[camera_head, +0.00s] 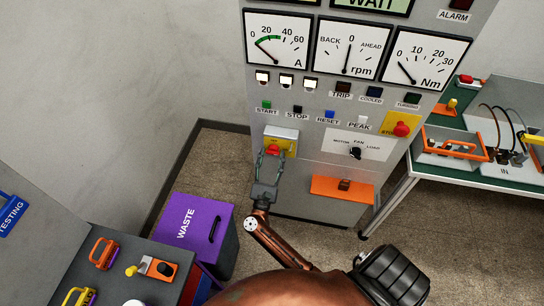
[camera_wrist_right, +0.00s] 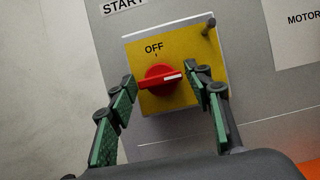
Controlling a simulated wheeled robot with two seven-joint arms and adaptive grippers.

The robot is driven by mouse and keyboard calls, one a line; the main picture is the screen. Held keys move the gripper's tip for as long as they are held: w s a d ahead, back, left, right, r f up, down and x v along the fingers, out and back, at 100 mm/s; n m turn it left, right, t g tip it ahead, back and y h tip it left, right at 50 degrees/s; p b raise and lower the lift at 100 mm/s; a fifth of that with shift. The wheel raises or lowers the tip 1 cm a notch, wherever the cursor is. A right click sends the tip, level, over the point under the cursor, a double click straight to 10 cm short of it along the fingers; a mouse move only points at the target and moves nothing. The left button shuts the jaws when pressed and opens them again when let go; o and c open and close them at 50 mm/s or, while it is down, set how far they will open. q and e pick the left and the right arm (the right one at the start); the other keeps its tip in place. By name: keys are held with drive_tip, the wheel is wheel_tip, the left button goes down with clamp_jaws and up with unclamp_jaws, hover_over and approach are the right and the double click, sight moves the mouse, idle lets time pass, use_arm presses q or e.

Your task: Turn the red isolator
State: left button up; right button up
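The red isolator (camera_wrist_right: 160,79) is a round knob with a white mark, on a yellow plate (camera_wrist_right: 187,47) labelled OFF. In the right wrist view its white mark points to the right, not up at OFF. My right gripper (camera_wrist_right: 163,84) is open, with one green-padded finger on each side of the knob. I cannot tell whether the fingers touch it. In the head view the right gripper (camera_head: 272,152) is at the isolator (camera_head: 274,149) on the cabinet's lower left, partly covering it. My left gripper is not in view.
The grey cabinet (camera_head: 307,122) carries dials, buttons and a red stop button (camera_head: 401,129) at right. A purple waste bin (camera_head: 193,228) stands below left. A workbench (camera_head: 470,174) is at right, and a grey table (camera_head: 57,246) with tools is at lower left.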

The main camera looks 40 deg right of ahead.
drive_tip(key=c, duration=0.9)
drive_tip(key=shift+o, duration=0.2)
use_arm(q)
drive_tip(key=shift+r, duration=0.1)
